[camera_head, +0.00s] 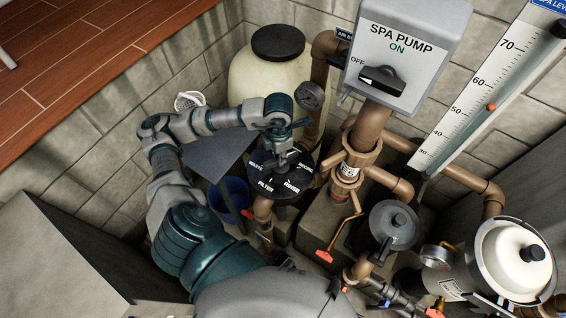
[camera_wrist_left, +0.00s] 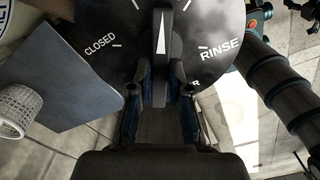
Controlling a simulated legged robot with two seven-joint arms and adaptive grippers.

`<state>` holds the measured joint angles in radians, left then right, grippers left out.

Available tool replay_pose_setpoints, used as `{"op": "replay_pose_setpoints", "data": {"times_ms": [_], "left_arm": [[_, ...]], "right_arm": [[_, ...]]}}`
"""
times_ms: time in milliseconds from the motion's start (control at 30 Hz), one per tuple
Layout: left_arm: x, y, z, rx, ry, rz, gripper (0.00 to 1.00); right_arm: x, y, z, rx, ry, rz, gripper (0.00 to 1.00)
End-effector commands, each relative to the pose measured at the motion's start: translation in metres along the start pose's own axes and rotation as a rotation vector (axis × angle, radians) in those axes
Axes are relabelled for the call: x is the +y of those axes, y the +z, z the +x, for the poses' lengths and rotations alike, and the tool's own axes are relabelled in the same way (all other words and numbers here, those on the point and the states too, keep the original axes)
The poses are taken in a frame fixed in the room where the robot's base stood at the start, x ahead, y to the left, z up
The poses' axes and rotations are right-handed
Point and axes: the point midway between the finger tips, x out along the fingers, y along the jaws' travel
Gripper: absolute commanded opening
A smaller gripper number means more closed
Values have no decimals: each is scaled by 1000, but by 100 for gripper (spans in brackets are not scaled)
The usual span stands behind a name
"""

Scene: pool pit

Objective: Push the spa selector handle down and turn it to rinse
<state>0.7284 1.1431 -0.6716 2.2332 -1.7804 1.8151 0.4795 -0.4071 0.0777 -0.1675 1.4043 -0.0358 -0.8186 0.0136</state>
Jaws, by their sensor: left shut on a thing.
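The spa selector is a round black dial (camera_head: 262,160) with white labels, low in the middle of the head view. The dial face also shows in the left wrist view (camera_wrist_left: 110,22), with CLOSED to the left of the handle and RINSE to the right. The dark selector handle (camera_wrist_left: 161,35) has a white pointer mark and lies between those two labels. My left gripper (camera_wrist_left: 158,95) is shut on the handle, with a blue-black finger on each side. It also shows above the dial in the head view (camera_head: 283,143). My right gripper is in neither view.
A grey SPA PUMP switch box (camera_head: 405,50) stands at upper right. A cream tank (camera_head: 258,78) is behind my left arm. A white basket (camera_wrist_left: 18,107) is left in the wrist view.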

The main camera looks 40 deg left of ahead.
Motion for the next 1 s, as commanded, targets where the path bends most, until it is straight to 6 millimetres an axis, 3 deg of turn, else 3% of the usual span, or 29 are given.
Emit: {"op": "replay_pose_setpoints", "data": {"times_ms": [1000], "left_arm": [[-6, 2, 1, -7, -7, 473, 0]], "right_arm": [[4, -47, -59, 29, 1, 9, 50]]}}
